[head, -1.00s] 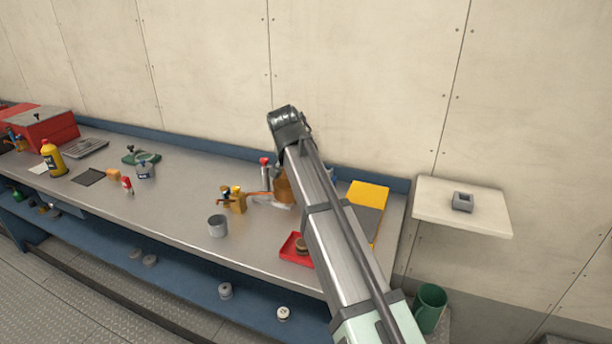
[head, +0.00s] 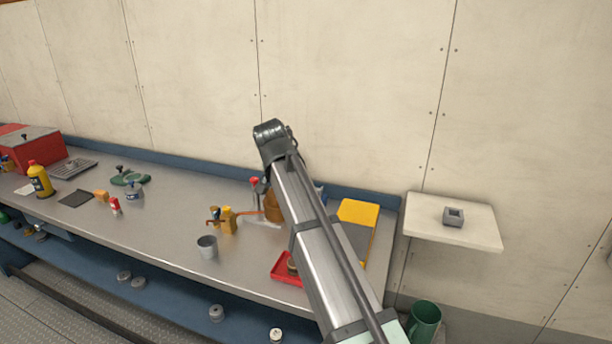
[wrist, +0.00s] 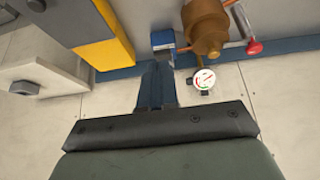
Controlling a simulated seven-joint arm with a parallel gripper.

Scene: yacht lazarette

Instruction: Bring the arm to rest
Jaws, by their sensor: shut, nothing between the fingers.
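My arm rises from the bottom of the head view, in front of the bench, with its upper joint against the pale wall. My gripper (wrist: 157,85) shows in the wrist view as dark blue fingers close together beyond a black bar. Nothing is held. The fingertips are near a small blue block and a round white gauge (wrist: 204,79), with the wall behind. In the head view the gripper is hidden behind my arm.
The metal bench (head: 165,225) carries a grey cup (head: 207,247), a red tray (head: 284,270), a yellow box (head: 358,213) and a yellow bottle (head: 40,180). A wall shelf (head: 425,232) at right holds a grey square block (head: 453,217).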

